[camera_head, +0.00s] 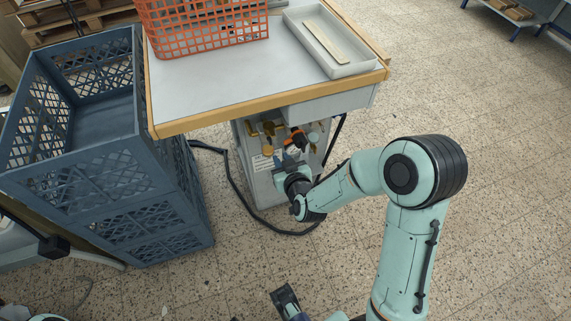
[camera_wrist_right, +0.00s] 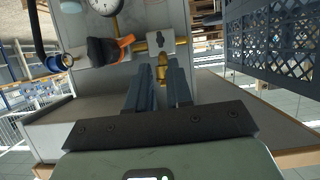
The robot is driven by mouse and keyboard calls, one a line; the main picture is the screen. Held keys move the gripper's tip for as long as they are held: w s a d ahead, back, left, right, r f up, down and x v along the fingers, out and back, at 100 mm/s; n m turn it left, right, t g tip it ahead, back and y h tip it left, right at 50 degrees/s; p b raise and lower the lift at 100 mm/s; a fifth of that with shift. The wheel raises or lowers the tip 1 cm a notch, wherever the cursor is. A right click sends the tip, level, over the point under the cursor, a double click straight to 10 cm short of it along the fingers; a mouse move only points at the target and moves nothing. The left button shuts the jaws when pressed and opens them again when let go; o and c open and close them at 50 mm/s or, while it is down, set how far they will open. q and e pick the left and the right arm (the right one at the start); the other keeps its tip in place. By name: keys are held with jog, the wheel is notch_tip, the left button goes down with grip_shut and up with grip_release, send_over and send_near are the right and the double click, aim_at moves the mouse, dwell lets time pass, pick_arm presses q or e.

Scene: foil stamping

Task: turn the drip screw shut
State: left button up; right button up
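A small brass fitting (camera_wrist_right: 162,68), which looks like the drip screw, shows between the fingertips in the right wrist view. My right gripper (camera_wrist_right: 158,82) is open around it, with one finger on each side. The right finger is very close to the brass; I cannot tell if it touches. In the head view my right gripper (camera_head: 286,162) is at the grey cabinet (camera_head: 262,188) under the table, beside the brass fittings (camera_head: 267,150). The screw is not clear there.
A black and orange lever (camera_wrist_right: 108,49) and a round gauge (camera_wrist_right: 105,4) are close by. The table (camera_head: 215,92) overhangs the cabinet and carries an orange basket (camera_head: 205,28) and a grey tray (camera_head: 352,68). Blue crates (camera_head: 110,190) stand left. A black hose (camera_head: 240,188) lies on the floor.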

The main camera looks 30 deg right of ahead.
jog(key=v, duration=0.2)
jog(key=shift+s+a+r, duration=0.1)
jog(key=shift+s, duration=0.25)
jog(key=s+a+f+g+y, duration=0.2)
jog(key=s+a+f+g, duration=0.15)
jog(key=f, duration=0.65)
jog(key=s+a+f+g+y, duration=0.25)
jog(key=s+f, duration=0.25)
jog(key=f, duration=0.4)
jog(key=s+a+f+m+g+y, duration=0.1)
jog(key=s+a+f+g, duration=0.3)
jog(key=s, duration=0.4)
jog(key=s+a+f+g+y, duration=0.1)
jog(key=s+a+f+g, duration=0.25)
jog(key=s+f, duration=0.4)
pick_arm(q)
notch_tip(320, 180, up, 12)
jog(key=p, duration=1.3)
jog(key=shift+w+r+g, duration=0.2)
jog(key=shift+w+g, duration=0.1)
jog(key=shift+w, duration=0.1)
pick_arm(e)
notch_tip(320, 180, up, 13)
jog(key=s, duration=0.1)
jog(key=shift+a+f, duration=0.2)
jog(key=shift+a, duration=0.25)
